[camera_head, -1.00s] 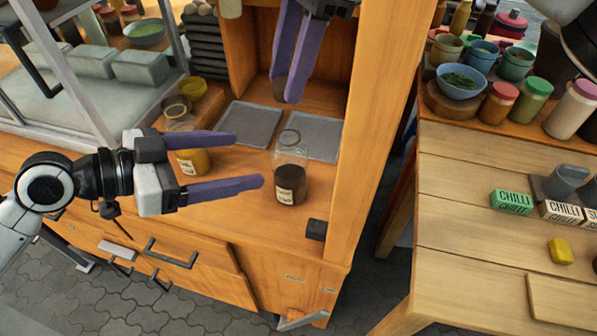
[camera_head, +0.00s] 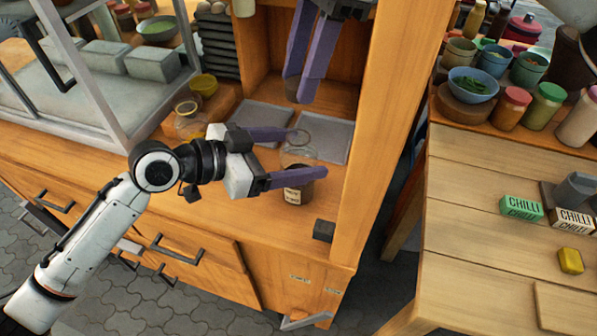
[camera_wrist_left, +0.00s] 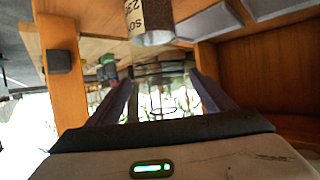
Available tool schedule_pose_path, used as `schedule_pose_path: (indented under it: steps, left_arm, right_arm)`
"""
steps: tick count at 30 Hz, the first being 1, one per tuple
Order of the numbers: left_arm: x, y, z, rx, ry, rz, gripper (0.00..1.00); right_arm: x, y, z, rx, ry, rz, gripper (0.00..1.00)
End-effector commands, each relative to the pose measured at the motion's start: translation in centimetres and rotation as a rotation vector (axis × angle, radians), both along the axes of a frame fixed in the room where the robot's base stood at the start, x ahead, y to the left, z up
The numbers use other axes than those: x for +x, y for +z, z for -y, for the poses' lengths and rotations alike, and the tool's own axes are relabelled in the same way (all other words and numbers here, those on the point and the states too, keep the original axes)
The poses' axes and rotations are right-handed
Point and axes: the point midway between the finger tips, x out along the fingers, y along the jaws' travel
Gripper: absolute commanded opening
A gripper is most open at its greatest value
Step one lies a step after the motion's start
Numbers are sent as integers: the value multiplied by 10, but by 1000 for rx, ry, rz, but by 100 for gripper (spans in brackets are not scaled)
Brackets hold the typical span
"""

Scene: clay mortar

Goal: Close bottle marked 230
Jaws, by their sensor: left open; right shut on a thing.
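A clear glass jar with dark contents and a pale label (camera_head: 293,196) stands on the wooden counter. No lid shows on its mouth. It also shows at the top of the left wrist view (camera_wrist_left: 152,20), where part of the label appears to read 23. My left gripper (camera_head: 306,152) is open, one finger passing in front of the jar and the other towards its far side; contact cannot be told. Its fingers also show in the left wrist view (camera_wrist_left: 165,82). My right gripper (camera_head: 298,92) is above and behind the jar, shut on a small brownish piece (camera_head: 291,89), mostly hidden.
Grey trays (camera_head: 325,138) lie behind the jar. A small dark block (camera_head: 324,230) sits at the counter's front right, near an upright wooden post (camera_head: 378,140). Another glass jar (camera_head: 188,120) stands left of my left gripper. A side table holds bowls and spice jars.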

Motion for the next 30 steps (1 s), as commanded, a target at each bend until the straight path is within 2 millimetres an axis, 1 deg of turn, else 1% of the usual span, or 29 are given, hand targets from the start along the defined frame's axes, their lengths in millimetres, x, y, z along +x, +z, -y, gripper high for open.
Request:
schedule_pose_path:
  steps: [4,13,14,15,17,24,25,28,30]
  left_arm:
    - [4,-3,8,0,0,1,75]
    - [5,-4,9,1,-1,2,75]
    - [5,-4,9,1,-1,2,73]
    - [5,-4,9,1,-1,2,67]
    - [5,-4,9,1,-1,2,57]
    - [4,-4,9,0,0,1,16]
    - [5,-4,9,0,0,1,13]
    - [5,-4,9,0,0,1,13]
    - [5,-4,9,0,0,1,13]
  right_arm:
    - [0,0,0,0,0,0,15]
    - [0,0,0,0,0,0,15]
    - [0,0,0,0,0,0,15]
    - [0,0,0,0,0,0,15]
    - [0,0,0,0,0,0,15]
    - [0,0,0,0,0,0,15]
    - [0,0,0,0,0,0,15]
    - [0,-2,0,0,0,-1,15]
    - [0,-9,0,1,1,-3,15]
